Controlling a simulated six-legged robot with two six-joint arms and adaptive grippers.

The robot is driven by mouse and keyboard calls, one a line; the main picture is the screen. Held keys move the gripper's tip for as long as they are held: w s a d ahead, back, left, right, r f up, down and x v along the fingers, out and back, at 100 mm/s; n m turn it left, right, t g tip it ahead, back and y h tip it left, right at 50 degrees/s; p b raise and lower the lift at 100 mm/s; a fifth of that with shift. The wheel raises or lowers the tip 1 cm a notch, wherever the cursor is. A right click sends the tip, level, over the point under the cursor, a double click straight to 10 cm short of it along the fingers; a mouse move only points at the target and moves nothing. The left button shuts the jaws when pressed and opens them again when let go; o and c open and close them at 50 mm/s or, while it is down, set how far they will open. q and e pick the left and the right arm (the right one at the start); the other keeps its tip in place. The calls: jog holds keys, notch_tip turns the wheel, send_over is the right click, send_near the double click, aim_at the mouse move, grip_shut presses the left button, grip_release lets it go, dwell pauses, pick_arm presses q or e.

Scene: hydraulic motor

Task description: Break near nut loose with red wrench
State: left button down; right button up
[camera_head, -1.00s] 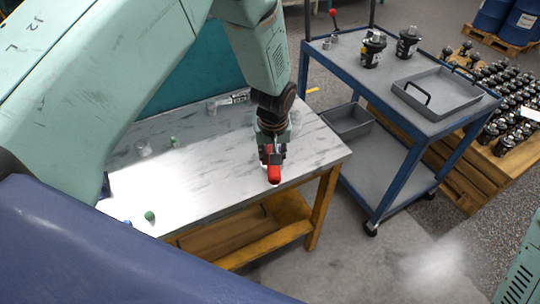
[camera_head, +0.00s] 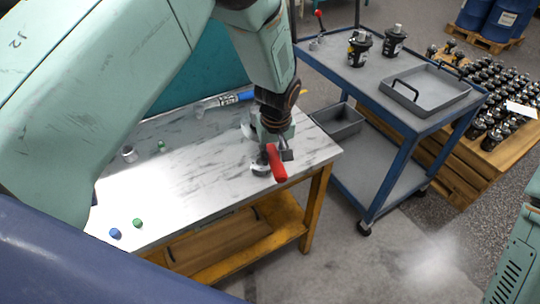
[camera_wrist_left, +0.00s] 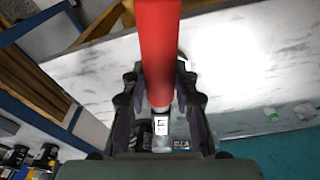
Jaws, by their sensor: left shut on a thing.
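My left gripper (camera_head: 273,146) is shut on the red handle of the wrench (camera_head: 277,163), above the near right part of the table. In the left wrist view the red wrench (camera_wrist_left: 160,50) runs from the top edge down between the two fingers (camera_wrist_left: 160,100). A pale metal and dark part (camera_head: 260,167) shows just left of the wrench, and I cannot tell whether it is the motor or the wrench head. The near nut is not clear, and the gripper hides the contact. My right gripper is out of view.
A blue-handled tool (camera_head: 237,98) lies at the table's (camera_head: 190,180) back edge. Small blue (camera_head: 115,233) and green (camera_head: 137,222) caps lie front left. A blue trolley (camera_head: 372,77) on the right carries two motors (camera_head: 359,48) and a grey tray (camera_head: 430,90). Floor shows between table and trolley.

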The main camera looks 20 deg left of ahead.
pick_arm(q)
jog(key=shift+s+d+f, duration=0.1)
jog(key=shift+s+f, duration=0.05)
jog(key=shift+f, duration=0.15)
jog(key=shift+w+d+n+b, duration=0.2)
jog(key=shift+d+n+b, duration=0.1)
jog(key=shift+b, duration=0.1)
jog(key=shift+s+a, duration=0.15)
jog(key=shift+a, duration=0.05)
dwell(0.3)
jog(key=shift+r+p, duration=0.2)
jog(key=shift+p, duration=0.1)
jog(key=shift+w+a+r+p, duration=0.1)
jog(key=shift+w+r+p, duration=0.1)
jog(key=shift+r+p, duration=0.2)
jog(key=shift+s+r, duration=0.1)
jog(key=shift+r, duration=0.3)
jog(key=shift+p, duration=0.3)
jog(key=shift+w, duration=0.2)
